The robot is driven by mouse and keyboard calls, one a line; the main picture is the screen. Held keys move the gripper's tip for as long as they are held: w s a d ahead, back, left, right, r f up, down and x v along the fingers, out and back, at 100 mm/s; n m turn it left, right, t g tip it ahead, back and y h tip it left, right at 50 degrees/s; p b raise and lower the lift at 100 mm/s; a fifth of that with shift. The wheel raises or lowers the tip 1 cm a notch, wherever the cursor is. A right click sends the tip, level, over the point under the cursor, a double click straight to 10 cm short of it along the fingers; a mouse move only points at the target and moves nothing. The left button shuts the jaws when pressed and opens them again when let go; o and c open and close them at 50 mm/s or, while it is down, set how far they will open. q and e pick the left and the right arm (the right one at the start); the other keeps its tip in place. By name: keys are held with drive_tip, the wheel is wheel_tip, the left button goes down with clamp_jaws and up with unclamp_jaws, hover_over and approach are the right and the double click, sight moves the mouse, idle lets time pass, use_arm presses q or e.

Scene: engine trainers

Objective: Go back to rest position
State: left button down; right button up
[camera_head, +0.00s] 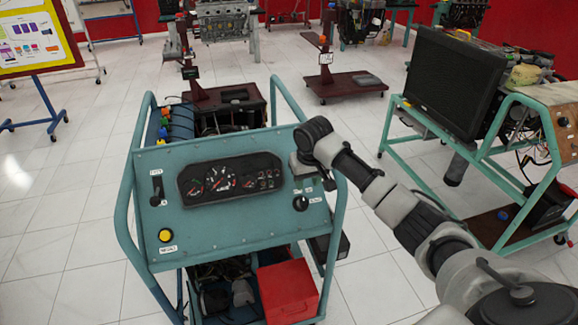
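My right arm (398,205) comes in from the lower right and reaches over the right side of a teal engine trainer panel (235,230). My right gripper (308,172) is at the arm's far end, close to the panel's upper right, beside the gauge cluster (230,178). It is small and partly hidden by my wrist, so I cannot tell if it is open or touching the panel. A black knob (300,203) is just below it. My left gripper is not in view.
The panel also has a black lever (157,188) and a yellow button (165,235). A red box (288,290) sits low in the trainer frame. Another teal stand with a black radiator (452,82) is to the right. White tiled floor lies between them.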

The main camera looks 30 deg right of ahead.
drive_tip(key=s+a+f+n+y, duration=0.1)
drive_tip(key=s+a+f+n, duration=0.4)
drive_tip(key=s+a+f, duration=0.8)
drive_tip(key=s+a+r+t, duration=0.1)
drive_tip(key=s+a+r, duration=0.15)
drive_tip(key=s, duration=0.75)
drive_tip(key=s+a+r+t, duration=0.1)
drive_tip(key=s+r, duration=0.2)
drive_tip(key=s, duration=0.8)
wheel_tip(320, 180, down, 25)
drive_tip(key=g, duration=0.2)
drive_tip(key=s+d+f, duration=0.3)
drive_tip(key=s+f, duration=1.4)
drive_tip(key=shift+f+g, duration=0.35)
drive_tip(key=shift+g, duration=0.05)
